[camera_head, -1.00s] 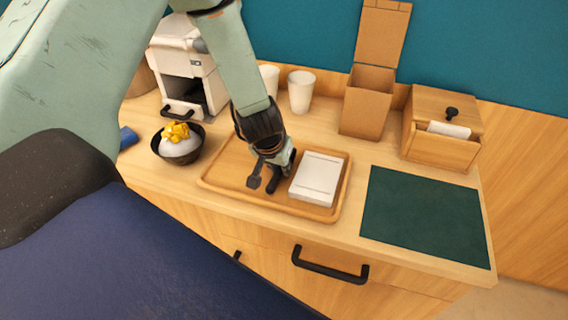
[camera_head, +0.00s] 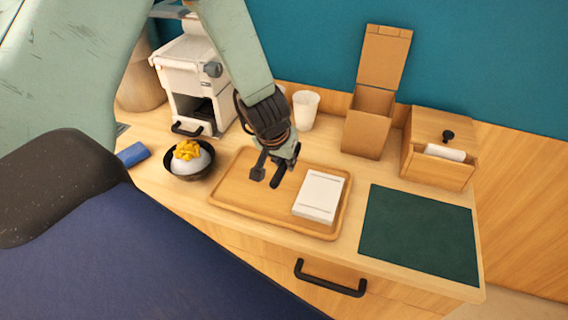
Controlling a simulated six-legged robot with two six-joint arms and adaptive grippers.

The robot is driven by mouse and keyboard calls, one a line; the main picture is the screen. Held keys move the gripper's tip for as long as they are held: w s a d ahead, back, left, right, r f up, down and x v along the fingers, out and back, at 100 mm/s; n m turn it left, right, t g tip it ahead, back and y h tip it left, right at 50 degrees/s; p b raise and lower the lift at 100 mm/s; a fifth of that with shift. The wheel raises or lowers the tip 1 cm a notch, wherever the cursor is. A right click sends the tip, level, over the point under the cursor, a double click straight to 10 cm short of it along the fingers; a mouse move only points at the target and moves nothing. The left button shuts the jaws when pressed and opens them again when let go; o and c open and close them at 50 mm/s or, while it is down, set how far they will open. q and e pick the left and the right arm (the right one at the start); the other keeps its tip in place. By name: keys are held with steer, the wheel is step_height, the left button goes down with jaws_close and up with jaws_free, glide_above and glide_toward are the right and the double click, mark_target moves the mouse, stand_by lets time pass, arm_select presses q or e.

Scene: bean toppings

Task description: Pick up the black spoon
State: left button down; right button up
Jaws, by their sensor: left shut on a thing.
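My left gripper (camera_head: 274,168) points down over the wooden tray (camera_head: 229,194), near its back edge. It is shut on the black spoon (camera_head: 258,173), whose small dark paddle-like end hangs below the gripper's left side. The spoon and the dark fingers are hard to tell apart, and the rest of the spoon is hidden. The held spoon appears to be above the tray. A white box-like block (camera_head: 319,196) lies on the tray to the right of the gripper. My right gripper is not in view.
A dark bowl (camera_head: 190,174) with white and yellow food stands left of the tray. Behind are a white machine (camera_head: 187,75), a white cup (camera_head: 305,108), a tall open box (camera_head: 367,128) and a wooden box (camera_head: 430,170). A green mat (camera_head: 419,235) lies right.

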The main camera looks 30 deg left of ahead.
arm_select(q)
step_height(320, 180, up, 11)
steer(key=p, duration=0.8)
step_height(320, 180, up, 8)
glide_above(284, 162)
steer(key=shift+f, duration=0.1)
steer(key=shift+s, duration=0.1)
